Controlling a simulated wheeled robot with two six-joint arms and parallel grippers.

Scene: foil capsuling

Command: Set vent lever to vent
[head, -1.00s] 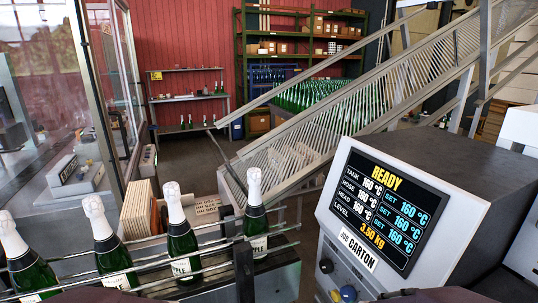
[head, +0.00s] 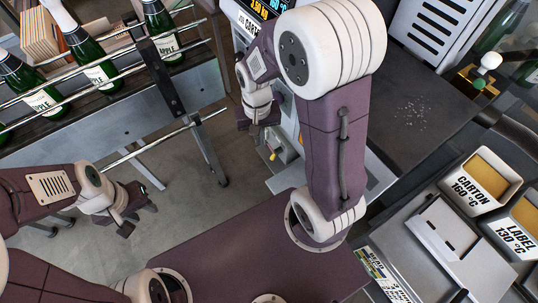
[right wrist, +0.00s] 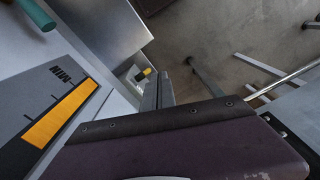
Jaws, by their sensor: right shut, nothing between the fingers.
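No lever marked as the vent lever can be read in these views. A small yellow-tipped part (head: 272,155) sticks out low on the machine below my right gripper. It also shows in the right wrist view (right wrist: 146,71), just beyond the fingers; I cannot tell whether it is the lever. My right gripper (head: 255,130) is shut and empty, hanging in front of the machine; its fingers show in the right wrist view (right wrist: 158,92). A teal rounded handle (right wrist: 38,16) is at the upper left there. My left gripper (head: 139,220) is open and empty over the floor.
A rail conveyor (head: 110,115) with green bottles is at upper left. The machine's readout (head: 262,12) is cut off at the top. Trays labelled CARTON (head: 474,185) and LABEL (head: 512,238) stand at right. A gauge marked MIN (right wrist: 60,115) lies left of the right fingers.

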